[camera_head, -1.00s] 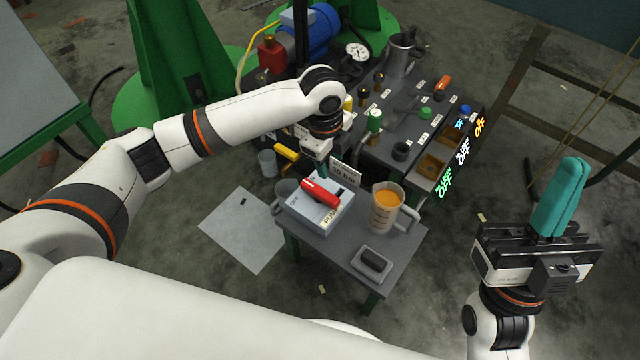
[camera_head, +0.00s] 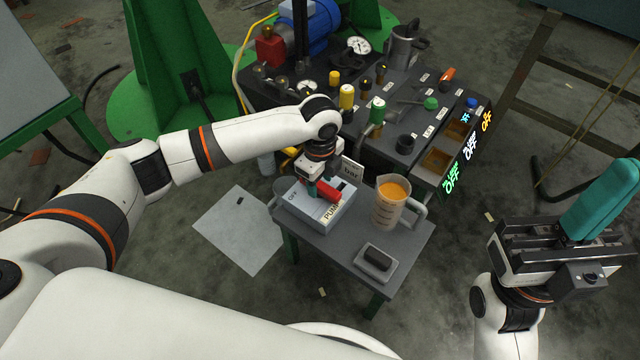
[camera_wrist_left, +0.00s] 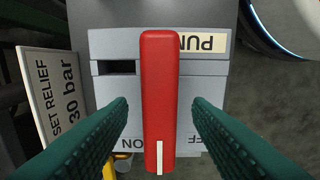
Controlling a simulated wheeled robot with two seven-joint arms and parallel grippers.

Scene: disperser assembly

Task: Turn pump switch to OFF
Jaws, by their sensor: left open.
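The pump switch box (camera_head: 345,207) is a pale grey box on a small table, labelled PUMP, with OFF on its left side. Its red handle (camera_head: 322,189) also shows in the wrist view (camera_wrist_left: 160,85), with its white-striped end near the letters ON. My left gripper (camera_head: 318,186) is down over the handle. In the wrist view, its green fingers (camera_wrist_left: 158,112) stand open on either side of the handle, with gaps to both. In the head view the gripper hides part of the handle. My right gripper (camera_head: 600,200) is away at the right, its teal fingers together and empty.
A beaker of orange liquid (camera_head: 388,210) stands right of the box, close by. A small tray with a dark block (camera_head: 376,262) lies in front. A "set relief" sign (camera_wrist_left: 50,95) stands behind the box. A bench with valves and lit displays (camera_head: 452,180) is behind.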

